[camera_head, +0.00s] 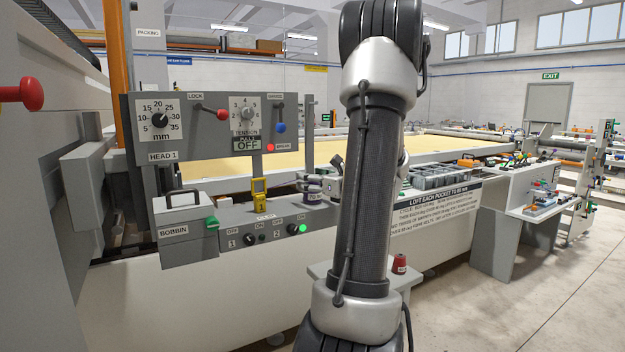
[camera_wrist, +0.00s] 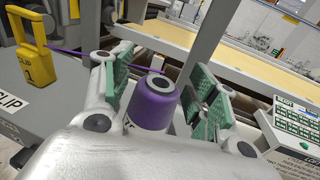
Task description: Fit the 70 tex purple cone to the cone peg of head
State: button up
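The purple cone (camera_wrist: 152,108) stands upright in the wrist view, with a grey ring and dark hole at its top. In the head view, the cone (camera_head: 313,190) is a small purple shape by the front of the head's control box. My gripper (camera_wrist: 160,90) has its green-padded fingers spread on either side of the cone, with gaps beside its upper part. The cone's lower part is hidden by my gripper body, so its seating on a peg cannot be seen. A purple thread (camera_wrist: 95,55) runs from near the cone top toward the yellow clip (camera_wrist: 35,62).
The HEAD 1 panel (camera_head: 215,128) rises behind the control box (camera_head: 265,225). A BOBBIN box (camera_head: 180,215) is at its left. A red cone (camera_head: 399,263) stands on a small stand beside my arm. A labelled keypad (camera_wrist: 295,125) is close on the right in the wrist view.

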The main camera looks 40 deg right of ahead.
jog(key=shift+s, duration=0.1)
jog(key=s, duration=1.1)
jog(key=shift+s+r, duration=0.3)
jog(key=shift+s, duration=0.1)
dwell(0.3)
